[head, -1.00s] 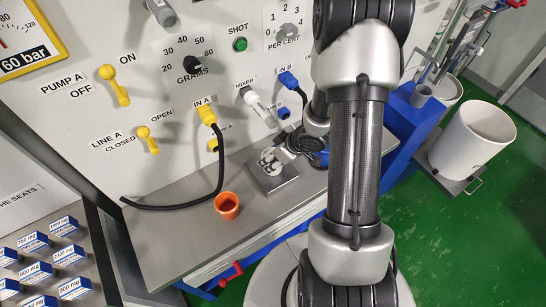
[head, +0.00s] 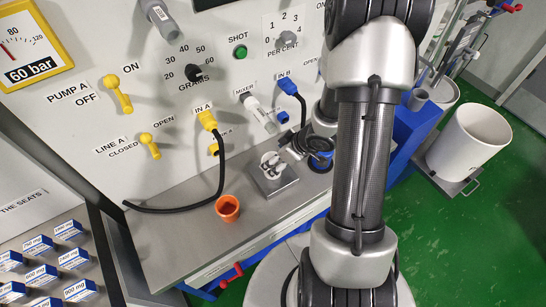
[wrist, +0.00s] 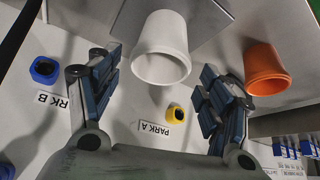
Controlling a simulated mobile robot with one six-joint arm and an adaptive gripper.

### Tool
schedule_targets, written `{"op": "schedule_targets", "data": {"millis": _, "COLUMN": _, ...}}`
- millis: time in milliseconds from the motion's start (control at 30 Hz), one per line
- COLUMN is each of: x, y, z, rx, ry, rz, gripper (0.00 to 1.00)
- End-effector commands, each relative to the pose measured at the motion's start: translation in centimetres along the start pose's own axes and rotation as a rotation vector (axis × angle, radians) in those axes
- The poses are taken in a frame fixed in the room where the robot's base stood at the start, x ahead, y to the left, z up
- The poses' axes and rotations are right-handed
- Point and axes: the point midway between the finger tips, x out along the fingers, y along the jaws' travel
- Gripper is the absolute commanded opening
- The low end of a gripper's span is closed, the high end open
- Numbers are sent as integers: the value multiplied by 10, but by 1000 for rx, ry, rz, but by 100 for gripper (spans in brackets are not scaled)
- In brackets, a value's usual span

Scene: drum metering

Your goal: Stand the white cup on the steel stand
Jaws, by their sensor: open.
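The white cup (wrist: 160,45) stands upright, mouth towards the camera, in the wrist view. It appears to rest on a grey plate that looks like the steel stand. In the head view, the steel stand (head: 274,183) sits on the grey ledge, with pale shapes on it partly covered by my gripper. My gripper (wrist: 160,75) is open in the wrist view, its two blue-padded fingers spread on either side of the cup's mouth and apart from it. Whether the cup's base is fully on the stand is hard to see.
An orange cup (head: 228,207) stands on the ledge left of the stand; it also shows in the wrist view (wrist: 265,70). A black cable (head: 180,208) hangs from IN A and lies along the ledge. Panel plugs and knobs are behind. My arm covers the right of the ledge.

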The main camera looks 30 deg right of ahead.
Motion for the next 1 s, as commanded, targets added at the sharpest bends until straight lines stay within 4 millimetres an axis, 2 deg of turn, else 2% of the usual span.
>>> {"op": "schedule_targets", "data": {"millis": 33, "x": -18, "y": 1, "z": -3, "rx": 2, "ry": 1, "rz": 2, "gripper": 72}}
{"op": "schedule_targets", "data": {"millis": 200, "x": -53, "y": 1, "z": -3, "rx": 1, "ry": 0, "rz": 2, "gripper": 72}}
{"op": "schedule_targets", "data": {"millis": 300, "x": -67, "y": 1, "z": -2, "rx": 2, "ry": 0, "rz": 2, "gripper": 72}}
{"op": "schedule_targets", "data": {"millis": 467, "x": -80, "y": 1, "z": -2, "rx": -1, "ry": -1, "rz": 5, "gripper": 72}}
{"op": "schedule_targets", "data": {"millis": 567, "x": -90, "y": 10, "z": -10, "rx": -10, "ry": -13, "rz": 55, "gripper": 72}}
{"op": "schedule_targets", "data": {"millis": 633, "x": -104, "y": 22, "z": -22, "rx": -17, "ry": -32, "rz": 128, "gripper": 72}}
{"op": "schedule_targets", "data": {"millis": 733, "x": -134, "y": 38, "z": -44, "rx": -13, "ry": -64, "rz": 258, "gripper": 72}}
{"op": "schedule_targets", "data": {"millis": 833, "x": -170, "y": 44, "z": -64, "rx": 14, "ry": -91, "rz": 378, "gripper": 72}}
{"op": "schedule_targets", "data": {"millis": 933, "x": -213, "y": 37, "z": -82, "rx": 67, "ry": -106, "rz": 477, "gripper": 72}}
{"op": "schedule_targets", "data": {"millis": 1000, "x": -242, "y": 21, "z": -91, "rx": 120, "ry": -111, "rz": 521, "gripper": 72}}
